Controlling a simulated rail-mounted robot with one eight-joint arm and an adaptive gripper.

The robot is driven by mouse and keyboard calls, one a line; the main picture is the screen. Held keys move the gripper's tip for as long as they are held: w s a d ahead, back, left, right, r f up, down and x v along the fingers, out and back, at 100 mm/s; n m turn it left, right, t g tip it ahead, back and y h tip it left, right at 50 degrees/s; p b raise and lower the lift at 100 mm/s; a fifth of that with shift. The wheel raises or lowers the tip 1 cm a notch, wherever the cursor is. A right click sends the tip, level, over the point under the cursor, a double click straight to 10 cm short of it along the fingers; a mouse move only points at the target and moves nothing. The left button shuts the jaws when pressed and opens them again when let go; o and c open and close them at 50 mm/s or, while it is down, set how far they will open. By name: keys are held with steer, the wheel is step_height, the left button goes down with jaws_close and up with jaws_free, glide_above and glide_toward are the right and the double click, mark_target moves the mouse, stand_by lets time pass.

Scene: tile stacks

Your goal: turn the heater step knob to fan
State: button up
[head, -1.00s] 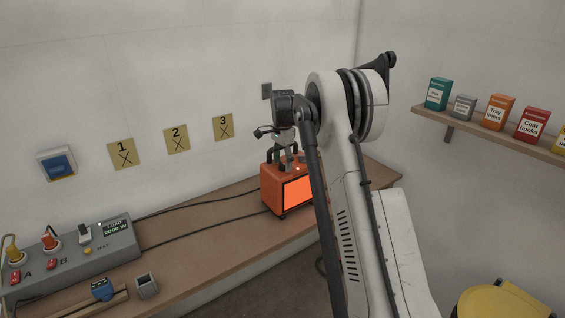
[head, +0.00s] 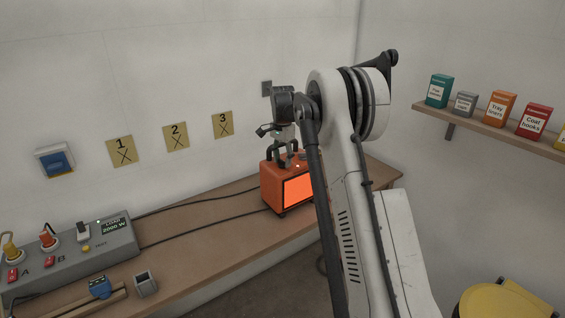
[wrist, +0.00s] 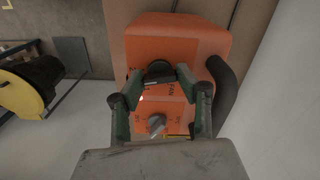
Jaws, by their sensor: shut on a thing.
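The orange heater (head: 268,187) stands on the bench with its front panel glowing; from above it fills the middle of the wrist view (wrist: 205,40). My gripper (head: 284,164) points down onto the heater's top. In the wrist view my gripper's fingertips (wrist: 160,76) are shut on the black step knob (wrist: 160,68), one on each side. A FAN label (wrist: 194,92) lies beside the right finger. The knob's pointer is not clear, so I cannot tell its setting. A second, grey knob (wrist: 156,124) sits nearer the palm, apart from the fingertips.
A black handle (wrist: 224,88) curves along the heater's right side in the wrist view. A grey control box (head: 70,258) with plugs, switches and a load display stands at the bench's left. Cables cross the bench (head: 205,215). A shelf (head: 480,128) with small boxes is at right.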

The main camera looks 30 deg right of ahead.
steer(key=n+b, duration=0.2)
steer(key=n, duration=0.3)
steer(key=n+b, duration=0.2)
steer(key=n, duration=0.4)
steer(key=n+b, duration=0.1)
steer(key=n, duration=0.9)
steer(key=shift+b, duration=0.4)
steer(key=o, duration=1.1)
steer(key=shift+o, duration=0.2)
step_height(320, 180, up, 12)
